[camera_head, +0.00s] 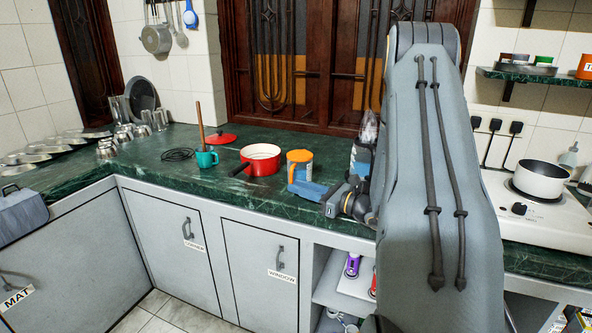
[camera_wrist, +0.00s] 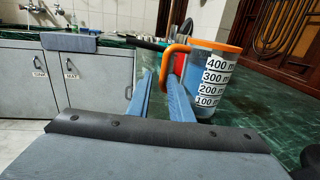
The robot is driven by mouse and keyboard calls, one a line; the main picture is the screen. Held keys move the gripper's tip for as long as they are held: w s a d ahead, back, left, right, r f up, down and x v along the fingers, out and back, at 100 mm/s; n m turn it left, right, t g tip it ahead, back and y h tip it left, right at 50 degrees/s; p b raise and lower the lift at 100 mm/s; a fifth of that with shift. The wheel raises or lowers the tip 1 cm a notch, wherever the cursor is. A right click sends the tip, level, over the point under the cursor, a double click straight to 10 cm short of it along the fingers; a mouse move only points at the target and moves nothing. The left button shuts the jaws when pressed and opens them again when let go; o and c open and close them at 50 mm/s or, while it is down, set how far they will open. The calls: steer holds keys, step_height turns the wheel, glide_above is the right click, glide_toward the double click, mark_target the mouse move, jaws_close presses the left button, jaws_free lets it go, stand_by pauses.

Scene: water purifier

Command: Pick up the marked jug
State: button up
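The marked jug (camera_wrist: 211,78) stands upright on the green counter. It is clear with an orange rim, an orange handle and printed levels from 100 to 400 ml. The jug also shows in the head view (camera_head: 300,157), behind my blue fingers. My gripper (camera_wrist: 160,82) is open and level, with its fingers pointing at the handle side. The orange handle (camera_wrist: 165,62) shows at the gap between the fingertips, nearer the right finger. I cannot tell whether it touches. In the head view my gripper (camera_head: 308,189) is low at the counter's front edge.
A red pot (camera_head: 261,158) stands left of the jug. A teal mug (camera_head: 206,159) and a black cable (camera_head: 177,154) are farther left. A hob with a white pot (camera_head: 540,180) is at the far right.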

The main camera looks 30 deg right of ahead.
steer(key=shift+d+p+x, duration=0.2)
steer(key=shift+p+x, duration=0.75)
steer(key=shift+x, duration=2.95)
steer(key=shift+w+r, duration=0.1)
steer(key=shift+r, duration=0.05)
steer(key=shift+c, duration=0.4)
jaws_close()
